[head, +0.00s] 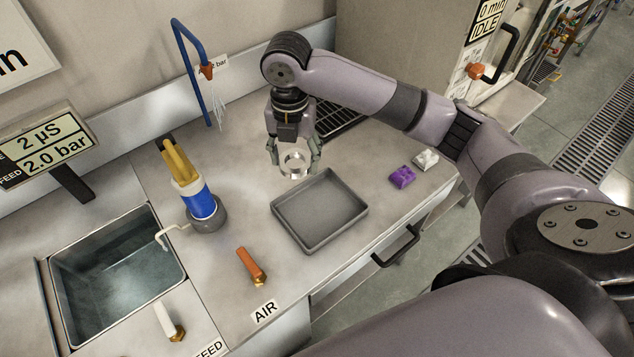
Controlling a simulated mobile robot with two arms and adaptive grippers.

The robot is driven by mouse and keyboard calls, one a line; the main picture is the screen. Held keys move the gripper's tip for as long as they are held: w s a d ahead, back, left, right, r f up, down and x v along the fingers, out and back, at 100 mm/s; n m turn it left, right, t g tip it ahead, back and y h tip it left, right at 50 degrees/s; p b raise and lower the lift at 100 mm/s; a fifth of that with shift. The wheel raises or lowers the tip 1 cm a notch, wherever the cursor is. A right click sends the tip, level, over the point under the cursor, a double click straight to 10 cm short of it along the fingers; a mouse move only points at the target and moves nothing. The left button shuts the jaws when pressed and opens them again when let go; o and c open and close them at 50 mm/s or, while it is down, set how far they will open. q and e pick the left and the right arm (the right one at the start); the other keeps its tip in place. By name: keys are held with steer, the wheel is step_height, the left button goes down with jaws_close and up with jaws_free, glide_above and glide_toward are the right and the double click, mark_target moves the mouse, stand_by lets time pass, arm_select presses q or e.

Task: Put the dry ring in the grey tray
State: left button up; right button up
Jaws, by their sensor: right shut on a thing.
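A shiny metal ring (295,163) is held in my right gripper (294,165), with a fingertip on each side of it. The gripper points down and is shut on the ring, which is just beyond the far edge of the grey tray (283,228). The ring looks to be above the counter, but its exact height is hard to tell. The tray lies flat on the counter and looks empty. Whether the ring's surface is dry cannot be told. My left gripper is not in view.
A blue-and-white bottle (200,203) with a yellow top stands left of the tray. An orange-handled valve (251,267) sits near the AIR label. A sink (118,265) is at left. Purple (402,177) and white (426,159) small items lie at right.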

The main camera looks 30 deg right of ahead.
steer(key=p, duration=0.2)
glide_above(299, 212)
step_height(299, 212, down, 14)
steer(key=shift+w+r, duration=0.1)
steer(key=shift+r, duration=0.15)
steer(key=shift+f, duration=2.45)
steer(key=o, duration=1.4)
steer(key=shift+f, duration=0.1)
steer(key=shift+o, duration=0.2)
step_height(299, 212, up, 12)
steer(key=b, duration=0.1)
